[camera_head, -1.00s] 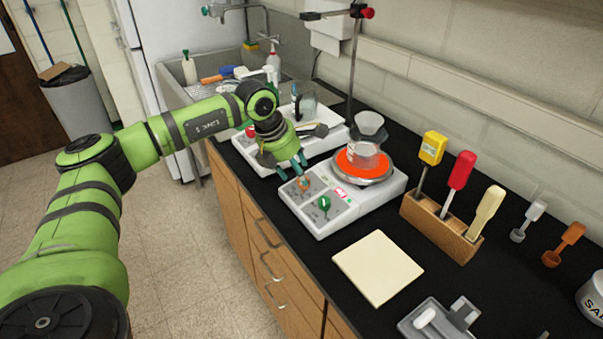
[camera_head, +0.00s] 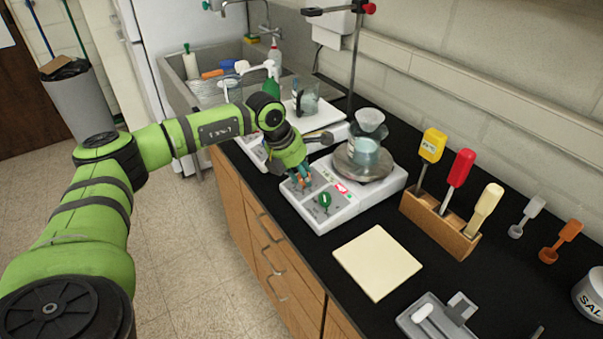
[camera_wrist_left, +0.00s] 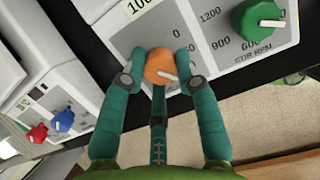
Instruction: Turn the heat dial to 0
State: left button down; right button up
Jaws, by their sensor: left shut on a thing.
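The heat dial is an orange knob (camera_wrist_left: 160,66) with a white pointer line on the front panel of the near hotplate (camera_head: 370,204). In the left wrist view the pointer lies toward the right and slightly down, and a printed "0" is above and right of the knob. My left gripper (camera_head: 302,183) is at the panel. In the wrist view its teal fingers (camera_wrist_left: 161,77) are shut around the knob. In the head view the fingers mostly hide the dial. The hotplate's top plate (camera_head: 347,172) is grey, with a beaker (camera_head: 364,157) on it. My right gripper is not in view.
A green stir dial (camera_head: 324,200) sits right beside the heat dial. A second device (camera_head: 328,131) stands behind, toward the sink. A pale square pad (camera_head: 378,262) and a wooden tool holder (camera_head: 441,222) are to the right.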

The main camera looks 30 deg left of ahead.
pick_arm(q)
jog(key=shift+d+f, duration=0.1)
jog(key=shift+f, duration=0.05)
jog(key=n+b, duration=0.2)
jog(key=n, duration=0.2)
jog(key=shift+d+f+y+b, duration=0.1)
jog(key=shift+y+b, duration=0.2)
jog(key=shift+b, duration=0.05)
jog(key=n+b, duration=0.2)
jog(key=n, duration=0.2)
jog(key=shift+d+n+y+b, duration=0.1)
jog(key=shift+n+y+b, duration=0.3)
jog(key=n+b, duration=0.1)
jog(key=n, duration=0.2)
jog(key=shift+y+b, duration=0.3)
jog(key=shift+r+n+g+b, duration=0.15)
jog(key=shift+n+b, duration=0.1)
jog(key=shift+n, duration=0.8)
jog(key=shift+r+n+g+b, duration=0.15)
jog(key=shift+n+b, duration=0.1)
jog(key=shift+n, duration=0.8)
jog(key=shift+f+y, duration=0.1)
jog(key=shift+y, duration=0.2)
jog(key=c, duration=0.9)
grip_release()
jog(key=shift+c, duration=0.2)
jog(key=shift+w, duration=0.1)
